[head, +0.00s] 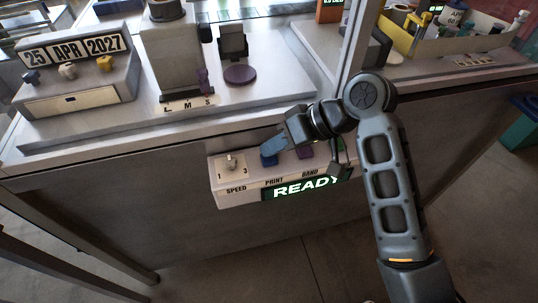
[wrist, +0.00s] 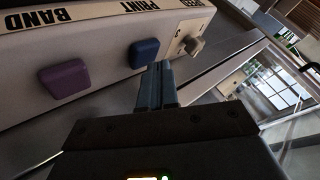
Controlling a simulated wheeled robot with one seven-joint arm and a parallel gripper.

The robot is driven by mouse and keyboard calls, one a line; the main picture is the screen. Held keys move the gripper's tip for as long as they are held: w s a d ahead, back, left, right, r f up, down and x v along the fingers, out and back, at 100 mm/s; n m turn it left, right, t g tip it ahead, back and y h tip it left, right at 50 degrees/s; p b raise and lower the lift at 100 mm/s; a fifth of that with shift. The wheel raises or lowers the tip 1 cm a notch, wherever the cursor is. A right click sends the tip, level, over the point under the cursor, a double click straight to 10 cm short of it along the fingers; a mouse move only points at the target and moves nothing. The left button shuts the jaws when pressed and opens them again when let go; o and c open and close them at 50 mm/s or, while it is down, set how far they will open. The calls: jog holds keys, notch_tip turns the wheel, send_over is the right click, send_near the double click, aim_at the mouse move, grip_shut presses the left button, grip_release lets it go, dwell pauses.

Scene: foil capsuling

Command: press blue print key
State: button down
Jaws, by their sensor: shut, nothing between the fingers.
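The blue print key (head: 268,159) sits on top of the control box (head: 240,188), above the word PRINT, between the speed knob and the purple key. In the wrist view the blue key (wrist: 144,53) stands just beyond the fingertips. My gripper (head: 271,150) is shut and empty, its fingers pointing at the blue key from the right in the head view. In the wrist view my fingertips (wrist: 160,66) are very close to the key's edge; I cannot tell whether they touch it.
The purple key (wrist: 63,81) is beside the blue one, above BAND. The speed knob (head: 232,162) is on its other side. A lit READY sign (head: 305,187) is on the box front. A date block (head: 75,62) and a grey machine (head: 172,50) stand on the bench behind.

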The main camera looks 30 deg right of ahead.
aim_at(274, 157)
jog(key=shift+f, duration=0.5)
dwell(0.6)
jog(key=shift+r, duration=0.15)
jog(key=shift+r+p, duration=0.8)
jog(key=shift+p, duration=0.15)
notch_tip(274, 157, up, 3)
jog(key=shift+f+p, duration=0.1)
jog(key=shift+p, duration=1.15)
jog(key=shift+r, duration=1.1)
jog(key=shift+f, duration=0.1)
